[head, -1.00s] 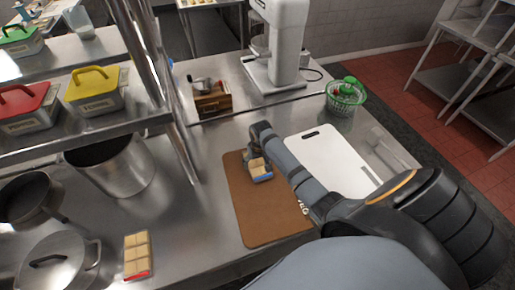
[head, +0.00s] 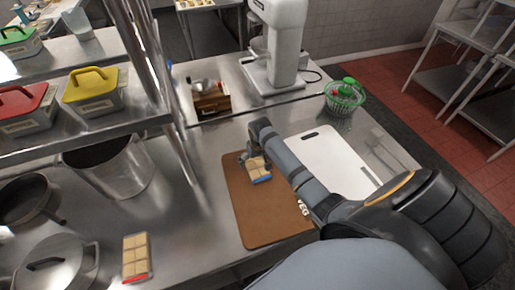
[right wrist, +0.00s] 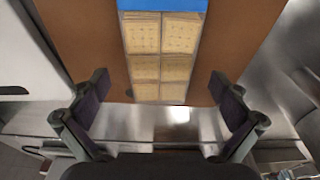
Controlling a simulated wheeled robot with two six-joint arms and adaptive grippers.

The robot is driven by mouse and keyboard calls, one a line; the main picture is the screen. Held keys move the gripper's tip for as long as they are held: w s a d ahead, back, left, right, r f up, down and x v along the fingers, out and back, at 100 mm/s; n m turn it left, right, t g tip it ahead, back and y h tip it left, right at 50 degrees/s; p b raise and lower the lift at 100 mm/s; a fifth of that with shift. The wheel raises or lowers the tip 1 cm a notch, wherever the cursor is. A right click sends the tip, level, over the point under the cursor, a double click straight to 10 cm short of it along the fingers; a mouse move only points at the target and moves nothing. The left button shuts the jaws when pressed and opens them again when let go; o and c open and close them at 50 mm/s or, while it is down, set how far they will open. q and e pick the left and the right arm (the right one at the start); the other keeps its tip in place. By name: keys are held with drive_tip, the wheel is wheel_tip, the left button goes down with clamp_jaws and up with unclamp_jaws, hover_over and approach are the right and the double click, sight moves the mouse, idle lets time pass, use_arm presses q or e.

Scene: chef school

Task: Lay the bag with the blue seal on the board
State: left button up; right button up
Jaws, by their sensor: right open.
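The bag with the blue seal (head: 258,168), clear with tan square crackers inside, lies flat on the brown board (head: 254,220) near its far edge. In the right wrist view, the bag (right wrist: 160,62) has its unsealed end close to the board's edge and its blue seal at the top of the picture. My right gripper (right wrist: 160,88) is open, with its fingers spread on either side of the bag's near end and apart from it. In the head view, my right gripper (head: 253,158) is at the bag's far end, partly hidden by my wrist. My left gripper is not in view.
A similar bag with a red seal (head: 137,257) lies on the steel counter at lower left. A white board (head: 330,160) is right of the brown one. Pots (head: 112,165) and a shelf post stand left. A stand mixer (head: 275,50) and green spinner (head: 344,97) stand behind.

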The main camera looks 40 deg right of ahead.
sight(258, 169)
wheel_tip(258, 169, up, 10)
drive_tip(key=s+b, duration=0.1)
drive_tip(key=shift+s+a+b, duration=0.2)
drive_tip(key=shift+s+b, duration=0.1)
